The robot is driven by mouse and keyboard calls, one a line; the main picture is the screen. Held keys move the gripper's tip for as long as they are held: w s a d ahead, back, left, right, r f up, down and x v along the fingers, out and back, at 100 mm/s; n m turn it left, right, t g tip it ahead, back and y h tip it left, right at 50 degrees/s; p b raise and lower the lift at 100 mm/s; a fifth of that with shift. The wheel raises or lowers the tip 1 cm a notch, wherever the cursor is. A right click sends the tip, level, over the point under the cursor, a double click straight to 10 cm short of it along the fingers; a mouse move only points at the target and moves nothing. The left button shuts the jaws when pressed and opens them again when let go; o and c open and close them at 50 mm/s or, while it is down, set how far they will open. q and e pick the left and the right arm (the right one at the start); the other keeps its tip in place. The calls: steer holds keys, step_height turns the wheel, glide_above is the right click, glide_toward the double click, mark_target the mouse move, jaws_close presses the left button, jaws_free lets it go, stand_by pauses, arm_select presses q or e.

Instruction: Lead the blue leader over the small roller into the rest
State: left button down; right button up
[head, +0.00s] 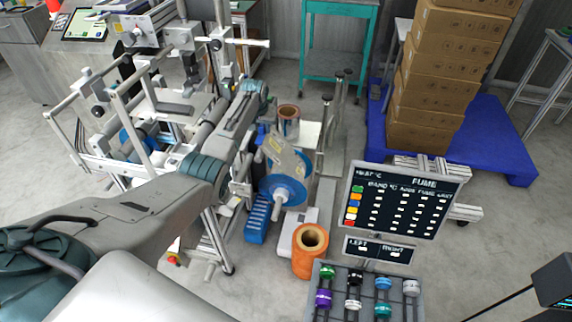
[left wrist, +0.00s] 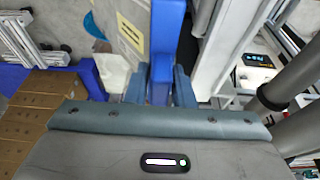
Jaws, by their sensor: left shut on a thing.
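My left gripper (left wrist: 159,88) is shut on the blue leader (left wrist: 168,32), a flat bright blue band that runs up from between its fingers in the left wrist view. In the head view my left arm reaches over the machine, and a small blue patch (head: 262,136) shows by its wrist; the fingers are hard to make out there. A blue-flanged reel (head: 290,191) with a pale, labelled sheet (head: 287,157) is close to the right of the arm. I cannot single out the small roller or the rest; the arm covers part of the machine. My right gripper is not in view.
An orange roll (head: 304,262) stands in front of the reel, and a blue bin (head: 257,222) is left of it. A dark chart board (head: 407,197) and a grey tray (head: 342,306) of coloured spools stand at right. Stacked boxes (head: 440,75) rest on a blue pallet (head: 500,145).

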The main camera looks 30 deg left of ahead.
arm_select(q)
steer(key=s+a+r+p, duration=0.1)
steer(key=a+r+p, duration=0.5)
steer(key=a+r, duration=0.1)
steer(key=shift+s+r, duration=0.3)
steer(key=shift+s, duration=0.1)
stand_by(1.6)
